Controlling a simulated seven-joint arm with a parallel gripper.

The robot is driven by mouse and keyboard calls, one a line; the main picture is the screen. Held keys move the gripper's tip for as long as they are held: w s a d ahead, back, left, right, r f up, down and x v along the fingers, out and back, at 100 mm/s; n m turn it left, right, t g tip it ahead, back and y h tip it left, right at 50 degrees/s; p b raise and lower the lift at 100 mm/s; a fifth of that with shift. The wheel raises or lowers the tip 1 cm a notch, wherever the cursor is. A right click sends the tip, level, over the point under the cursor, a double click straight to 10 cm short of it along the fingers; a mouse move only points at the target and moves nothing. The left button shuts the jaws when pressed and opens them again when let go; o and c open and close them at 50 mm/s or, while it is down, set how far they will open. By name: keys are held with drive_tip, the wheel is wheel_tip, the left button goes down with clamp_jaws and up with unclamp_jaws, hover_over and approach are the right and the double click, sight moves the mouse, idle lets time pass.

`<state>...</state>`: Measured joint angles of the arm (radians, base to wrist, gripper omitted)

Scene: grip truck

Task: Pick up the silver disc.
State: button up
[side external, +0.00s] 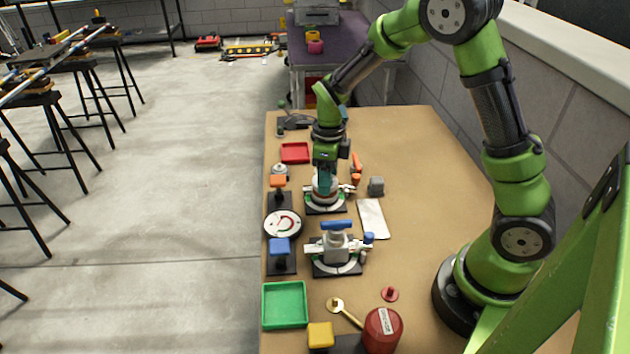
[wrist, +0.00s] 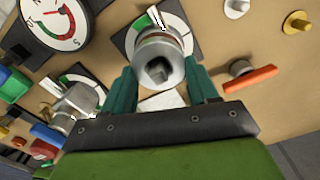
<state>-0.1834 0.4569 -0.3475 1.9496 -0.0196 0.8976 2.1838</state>
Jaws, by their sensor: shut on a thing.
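A small silver disc (wrist: 236,8) with a short stub lies at the top right of the wrist view; a small grey round piece (side external: 280,170) left of my arm in the side view may be the same disc. My gripper (side external: 325,186) is down over the far dial fixture. In the wrist view its teal fingers (wrist: 162,88) stand on both sides of a silver cylindrical valve body (wrist: 160,62) with a dark socket in its top, shut on it. The body is upright on a dial base (wrist: 190,40). The silver disc is apart from the fingers.
A brass-coloured disc (wrist: 297,22) and an orange-handled piece (wrist: 250,78) lie near my gripper. A second valve with a blue handle (side external: 336,225), a round gauge (side external: 283,224), a red tray (side external: 295,152) and a green tray (side external: 285,305) stand around. Bare tabletop lies right of the white card (side external: 372,218).

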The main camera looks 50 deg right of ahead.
wheel_tip(320, 180, up, 9)
drive_tip(key=d, duration=0.1)
drive_tip(key=shift+m, duration=0.3)
drive_tip(key=w+d+f, duration=0.1)
drive_tip(key=w+d, duration=0.2)
drive_tip(key=d, duration=0.2)
drive_tip(key=w+d+f, duration=0.2)
drive_tip(key=d, duration=0.3)
drive_tip(key=w+d+f, duration=0.2)
drive_tip(key=w+d, duration=0.1)
drive_tip(key=d, duration=0.3)
drive_tip(key=shift+w+f, duration=0.2)
drive_tip(key=shift+w, duration=0.1)
drive_tip(key=shift+f, duration=2.45)
drive_tip(key=shift+s+f, duration=0.1)
drive_tip(key=shift+f, duration=0.1)
drive_tip(key=shift+f, duration=0.4)
drive_tip(key=shift+f, duration=0.9)
